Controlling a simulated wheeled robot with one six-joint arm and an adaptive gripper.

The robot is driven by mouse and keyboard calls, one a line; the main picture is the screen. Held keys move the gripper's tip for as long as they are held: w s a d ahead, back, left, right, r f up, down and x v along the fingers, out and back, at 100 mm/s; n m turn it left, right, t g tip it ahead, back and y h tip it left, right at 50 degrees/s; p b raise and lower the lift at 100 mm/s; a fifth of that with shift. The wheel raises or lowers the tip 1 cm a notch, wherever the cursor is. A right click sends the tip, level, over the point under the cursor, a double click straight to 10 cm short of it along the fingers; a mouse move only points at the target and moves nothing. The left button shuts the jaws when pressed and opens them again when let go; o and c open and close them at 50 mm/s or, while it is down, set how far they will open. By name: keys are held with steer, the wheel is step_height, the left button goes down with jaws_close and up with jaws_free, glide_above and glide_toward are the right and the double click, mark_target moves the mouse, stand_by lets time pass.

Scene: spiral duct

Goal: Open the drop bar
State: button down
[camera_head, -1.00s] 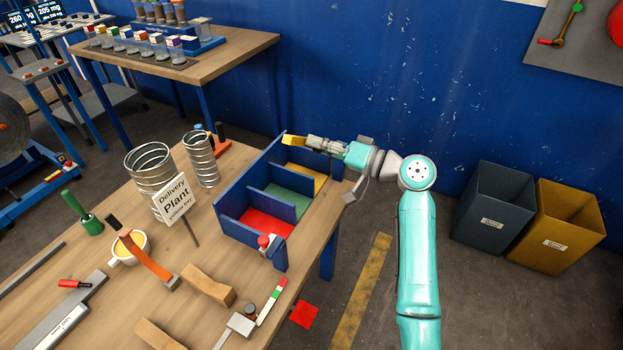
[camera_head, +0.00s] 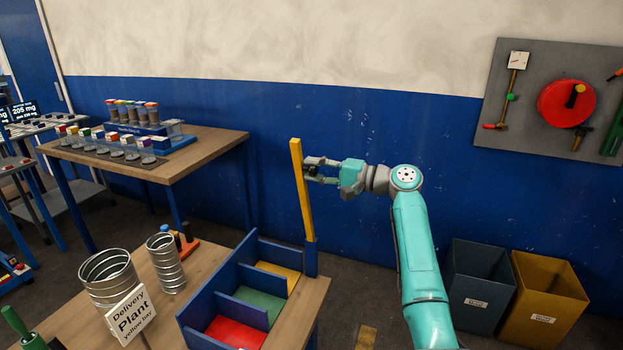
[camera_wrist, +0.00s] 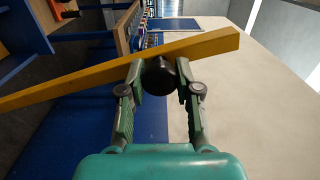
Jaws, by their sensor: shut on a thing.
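The drop bar (camera_head: 301,190) is a long yellow bar. It stands nearly upright above a blue post (camera_head: 311,258) at the back right corner of the blue three-bay rack (camera_head: 199,340). My gripper (camera_head: 311,170) is at the bar's upper part, on its right side. In the wrist view my gripper (camera_wrist: 160,88) is shut on a round black knob (camera_wrist: 159,76) on the drop bar (camera_wrist: 206,46). The bar crosses that view at a slant. The knob is too small to make out in the head view.
The rack's yellow (camera_head: 281,275), green (camera_head: 258,303) and red (camera_head: 234,333) bays are open above. Spiral ducts (camera_head: 166,265) and a "Delivery Plant yellow bay" sign (camera_head: 131,312) stand left of it. The blue-and-white wall is behind. Two bins (camera_head: 477,288) stand right.

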steer(key=shift+w+d, duration=0.1)
steer(key=shift+w, duration=0.1)
steer(key=c, duration=0.8)
jaws_free()
steer(key=v, duration=1.2)
steer(key=shift+r, duration=0.1)
